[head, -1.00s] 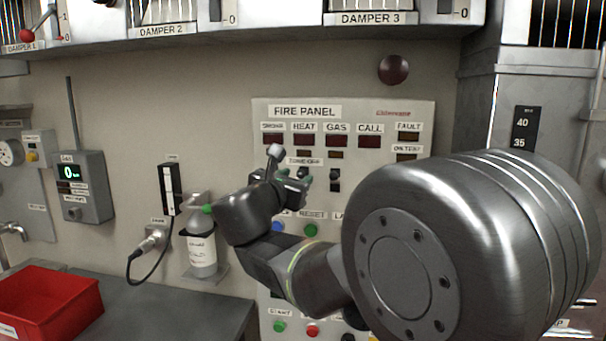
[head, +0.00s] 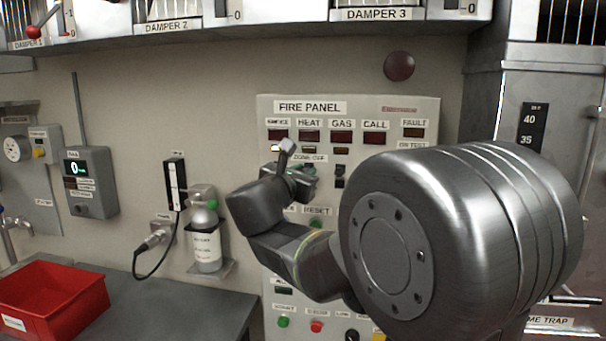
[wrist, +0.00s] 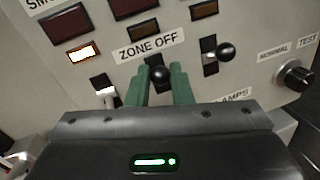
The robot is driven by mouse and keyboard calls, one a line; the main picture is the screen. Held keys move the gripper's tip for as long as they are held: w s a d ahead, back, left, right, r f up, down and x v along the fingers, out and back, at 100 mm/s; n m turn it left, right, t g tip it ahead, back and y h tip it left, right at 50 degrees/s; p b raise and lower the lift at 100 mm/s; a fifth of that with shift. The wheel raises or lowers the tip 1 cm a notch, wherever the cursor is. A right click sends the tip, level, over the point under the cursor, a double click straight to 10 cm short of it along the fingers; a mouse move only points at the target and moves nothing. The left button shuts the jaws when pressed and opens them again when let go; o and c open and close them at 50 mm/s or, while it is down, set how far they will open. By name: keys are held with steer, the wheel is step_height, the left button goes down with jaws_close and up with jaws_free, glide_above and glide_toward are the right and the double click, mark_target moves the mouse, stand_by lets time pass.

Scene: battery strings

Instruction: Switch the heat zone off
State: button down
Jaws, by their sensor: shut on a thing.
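The grey fire panel (head: 425,120) is on the wall, with red HEAT lamp (head: 309,136) among its top row. In the wrist view, the dark-knobbed middle switch (wrist: 160,75) sits under the ZONE OFF label (wrist: 148,47), below the dark HEAT amber lamp (wrist: 135,32). My gripper (wrist: 163,80) has its green fingers on both sides of that knob, shut on it. Its exact position is partly hidden by the fingers. In the head view my gripper (head: 303,180) covers this switch.
The amber lamp under SMOKE (wrist: 83,52) is lit, with a pale-ended switch (wrist: 105,96) below it. A black-knobbed switch (wrist: 225,51) stands right of my fingers, then a NORMAL/TEST knob (wrist: 295,75). A bottle (head: 205,245) and red bin (head: 60,295) are left.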

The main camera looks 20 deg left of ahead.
steer(key=shift+f, duration=0.15)
steer(key=f+m+t+b, duration=0.1)
steer(key=t+b, duration=0.2)
steer(key=b, duration=0.7)
steer(key=f+m+t+h+b, duration=0.1)
steer(key=f+t+b, duration=0.1)
steer(key=b, duration=0.9)
steer(key=f+m+t+h+b, duration=0.1)
steer(key=t+b, duration=0.3)
steer(key=b, duration=0.7)
steer(key=shift+w+f+m, duration=0.25)
steer(key=shift+f+m, duration=0.05)
steer(key=shift+f, duration=0.45)
steer(key=shift+a+t+h+b, duration=0.1)
steer(key=shift+t+h+b, duration=0.2)
steer(key=shift+t+b, duration=0.15)
steer(key=c, duration=1.3)
jaws_free()
steer(key=shift+r, duration=0.1)
